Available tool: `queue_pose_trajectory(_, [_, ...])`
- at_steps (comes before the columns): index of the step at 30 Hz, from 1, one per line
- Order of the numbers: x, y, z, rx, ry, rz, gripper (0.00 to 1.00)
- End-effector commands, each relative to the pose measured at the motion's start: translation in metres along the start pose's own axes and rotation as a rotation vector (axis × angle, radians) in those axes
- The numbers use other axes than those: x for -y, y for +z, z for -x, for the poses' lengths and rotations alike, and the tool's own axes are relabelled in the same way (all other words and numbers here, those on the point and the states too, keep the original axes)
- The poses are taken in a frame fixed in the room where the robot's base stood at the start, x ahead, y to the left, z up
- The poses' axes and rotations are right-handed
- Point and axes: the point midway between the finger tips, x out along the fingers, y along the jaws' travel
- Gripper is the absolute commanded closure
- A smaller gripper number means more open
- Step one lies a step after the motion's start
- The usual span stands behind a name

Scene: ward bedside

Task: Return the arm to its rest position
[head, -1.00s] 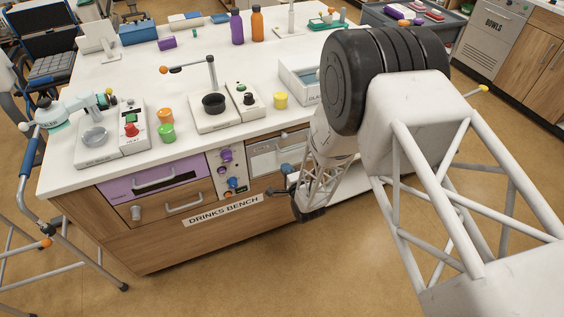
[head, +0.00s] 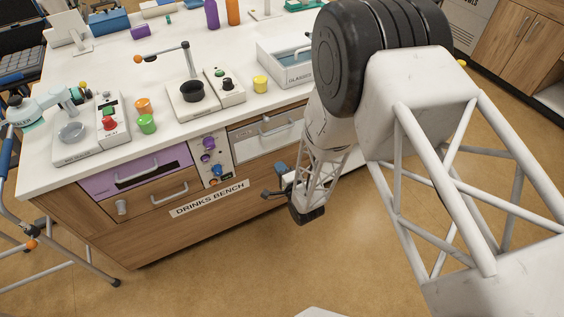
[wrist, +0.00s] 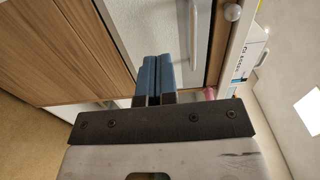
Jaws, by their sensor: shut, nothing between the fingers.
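My arm reaches in from the right of the head view, bent downward in front of the drinks bench (head: 148,238). My gripper (head: 281,168) hangs before the bench's drawer front, with part of it hidden by my own arm. In the wrist view its two blue fingertips (wrist: 154,76) are together with nothing between them. Beyond them are a light drawer front with a long bar handle (wrist: 195,42) and wood panels (wrist: 62,45). I cannot tell the exact gap between the fingers and the front.
The bench top holds a sealer machine (head: 70,135), an orange cup (head: 143,104), a green cup (head: 147,124), a yellow cup (head: 261,84) and a glasses tray (head: 285,72). A walking frame (head: 70,262) stands at the left. Open floor (head: 230,275) lies in front of the bench.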

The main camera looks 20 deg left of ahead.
Motion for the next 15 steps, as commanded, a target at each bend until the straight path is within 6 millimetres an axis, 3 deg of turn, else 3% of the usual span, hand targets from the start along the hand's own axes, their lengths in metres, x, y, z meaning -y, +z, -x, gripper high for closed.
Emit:
queue_pose_trajectory(10, [0.004, -0.003, -0.001, -0.005, 0.006, 0.009, 1.0])
queue_pose_trajectory(15, [0.022, -0.019, -0.008, -0.032, 0.044, 0.062, 1.0])
